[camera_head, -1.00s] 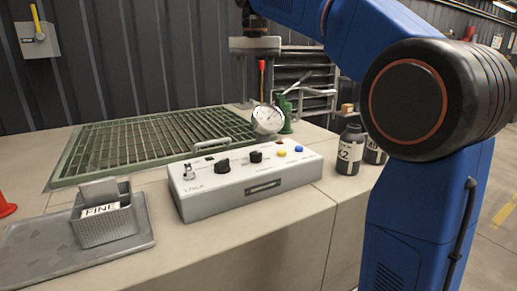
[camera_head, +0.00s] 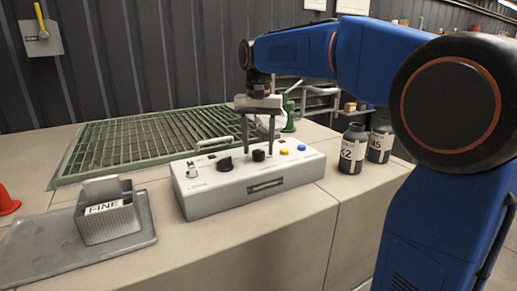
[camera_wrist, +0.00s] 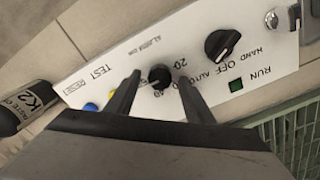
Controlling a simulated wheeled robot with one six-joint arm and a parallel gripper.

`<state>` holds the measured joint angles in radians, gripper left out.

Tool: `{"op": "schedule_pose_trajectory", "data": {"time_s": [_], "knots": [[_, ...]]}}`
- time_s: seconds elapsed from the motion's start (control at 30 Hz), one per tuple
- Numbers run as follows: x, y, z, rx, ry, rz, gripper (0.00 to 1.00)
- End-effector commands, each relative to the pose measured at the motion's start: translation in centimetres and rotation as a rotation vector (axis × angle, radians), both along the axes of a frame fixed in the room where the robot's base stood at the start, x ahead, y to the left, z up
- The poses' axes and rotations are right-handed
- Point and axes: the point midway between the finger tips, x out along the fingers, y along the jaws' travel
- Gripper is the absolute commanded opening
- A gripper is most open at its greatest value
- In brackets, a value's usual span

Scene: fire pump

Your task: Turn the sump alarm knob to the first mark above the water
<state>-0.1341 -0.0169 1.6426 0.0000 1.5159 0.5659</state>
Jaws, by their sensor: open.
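The alarm knob (camera_head: 258,155) is a small round black knob on the grey-white control box (camera_head: 205,200). It also shows in the wrist view (camera_wrist: 159,76), with "ALARM cm" lettering and the figures 20 and 40 around it. My gripper (camera_head: 258,147) points down over the box, its two fingers apart, one on each side of the knob. In the wrist view the fingers (camera_wrist: 159,84) flank the knob with a gap on both sides. The knob's pointer direction is hard to make out. I cannot see any water level.
A larger black HAND/OFF/AUTO knob (camera_head: 224,164) stands beside it; yellow (camera_head: 284,151) and blue (camera_head: 301,148) buttons are on the other side. A green grating (camera_head: 120,145) with a handle lies behind. Bottles K2 (camera_head: 352,150) and (camera_head: 380,145) stand right, a FINE bin (camera_head: 107,220) left.

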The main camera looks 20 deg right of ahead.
Motion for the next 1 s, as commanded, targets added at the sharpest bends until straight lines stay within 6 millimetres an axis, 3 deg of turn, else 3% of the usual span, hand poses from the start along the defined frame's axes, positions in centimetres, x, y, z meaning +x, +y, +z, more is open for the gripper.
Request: {"op": "schedule_pose_trajectory", "data": {"time_s": [0.2,0.47,0.63,0.67,1.0], "knots": [[-0.02,0.00,-1.21,0.000,0.000,0.000,0.48],[0.00,0.00,-1.29,0.000,0.000,0.000,0.48],[-0.01,0.00,-1.29,0.000,0.000,0.000,0.10],[-0.01,0.00,-1.29,0.000,0.000,0.000,0.07],[0.00,0.00,-1.28,0.000,0.000,0.039,0.07]]}}
